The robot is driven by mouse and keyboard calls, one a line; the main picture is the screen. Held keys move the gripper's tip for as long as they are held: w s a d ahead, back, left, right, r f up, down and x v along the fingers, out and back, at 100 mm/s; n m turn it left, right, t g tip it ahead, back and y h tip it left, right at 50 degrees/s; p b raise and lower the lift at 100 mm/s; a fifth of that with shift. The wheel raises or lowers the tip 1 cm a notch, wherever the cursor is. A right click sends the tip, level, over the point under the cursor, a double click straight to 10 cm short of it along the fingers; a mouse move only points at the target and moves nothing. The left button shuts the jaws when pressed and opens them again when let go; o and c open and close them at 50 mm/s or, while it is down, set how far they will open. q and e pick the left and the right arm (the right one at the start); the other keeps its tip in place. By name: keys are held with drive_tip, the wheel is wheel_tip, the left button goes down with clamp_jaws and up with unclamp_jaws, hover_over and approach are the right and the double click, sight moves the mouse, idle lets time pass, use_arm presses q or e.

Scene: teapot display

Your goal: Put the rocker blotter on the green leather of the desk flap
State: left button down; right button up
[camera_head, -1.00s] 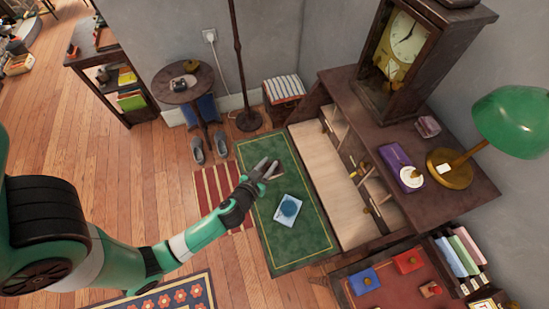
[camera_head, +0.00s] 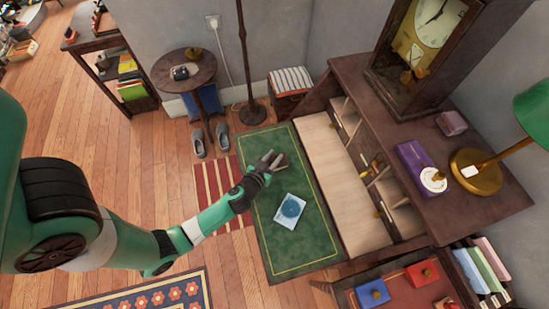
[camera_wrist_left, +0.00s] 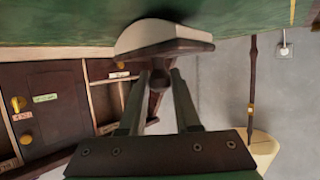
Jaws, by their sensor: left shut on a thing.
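The desk flap lies open, with its green leather (camera_head: 300,248) facing up and a thin gold border line. My left gripper (camera_head: 268,162) is over the far half of the leather, to the upper left of a white paper. In the left wrist view my left gripper (camera_wrist_left: 158,88) is shut on the knob of the rocker blotter (camera_wrist_left: 158,38), which has a dark wooden top and a pale curved underside. The pale curve is at or very close to the green leather; I cannot tell if it touches. In the head view the blotter is small beside the fingers. My right gripper is not in view.
A white paper with a round blue thing (camera_head: 291,208) lies on the leather's middle. The desk's pigeonholes (camera_head: 375,170) stand to the right of the flap. A green lamp (camera_head: 475,172) and a clock (camera_head: 430,40) stand on top. The leather's near end is clear.

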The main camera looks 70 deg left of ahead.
use_arm(q)
drive_tip(key=shift+f+b, duration=0.15)
drive_tip(key=shift+b, duration=0.15)
drive_tip(key=c, duration=0.6)
unclamp_jaws()
drive_tip(key=shift+r, duration=0.2)
drive_tip(key=shift+s+d+r+p, duration=0.15)
drive_tip(key=shift+p, duration=0.2)
drive_tip(key=v, duration=1.1)
drive_tip(key=shift+s+d+r, duration=0.1)
drive_tip(key=shift+s, duration=0.05)
